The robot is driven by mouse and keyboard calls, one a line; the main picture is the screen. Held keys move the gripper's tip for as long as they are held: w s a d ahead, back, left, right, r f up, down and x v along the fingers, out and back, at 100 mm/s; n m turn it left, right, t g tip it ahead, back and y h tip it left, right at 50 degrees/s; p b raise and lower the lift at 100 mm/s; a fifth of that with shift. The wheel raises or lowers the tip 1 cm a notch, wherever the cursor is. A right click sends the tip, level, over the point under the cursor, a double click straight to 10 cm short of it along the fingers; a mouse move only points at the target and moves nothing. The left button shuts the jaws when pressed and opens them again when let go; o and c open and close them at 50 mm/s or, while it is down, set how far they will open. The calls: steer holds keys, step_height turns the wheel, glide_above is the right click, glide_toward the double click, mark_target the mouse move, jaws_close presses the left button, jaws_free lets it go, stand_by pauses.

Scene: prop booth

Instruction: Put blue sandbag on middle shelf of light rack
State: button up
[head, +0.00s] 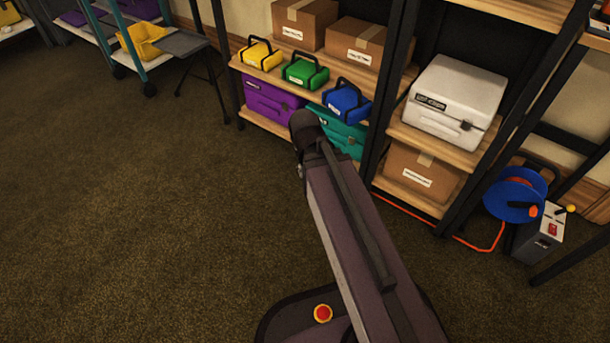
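The blue sandbag (347,102), with a black handle and a white label, sits upright at the front edge of a wooden shelf (331,117) in a black-framed rack. It is at the right end of a row, beside a green sandbag (304,72) and a yellow sandbag (260,56). My arm rises from the bottom of the head view and its dark joint ends just left of and below the blue sandbag. My gripper is not visible. I cannot tell which rack is the light rack.
Cardboard boxes (303,22) stand behind the sandbags. A purple case (272,101) and a teal case (343,136) sit below. To the right are a white case (455,97), a blue cable reel (514,194) and an orange cable (480,247). Carpet (130,210) at left is clear.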

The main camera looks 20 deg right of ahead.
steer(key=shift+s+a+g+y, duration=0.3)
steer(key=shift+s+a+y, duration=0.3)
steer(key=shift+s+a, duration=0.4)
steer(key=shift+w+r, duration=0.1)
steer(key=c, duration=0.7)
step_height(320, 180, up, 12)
steer(key=p, duration=1.1)
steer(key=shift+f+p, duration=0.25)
steer(key=shift+p, duration=0.15)
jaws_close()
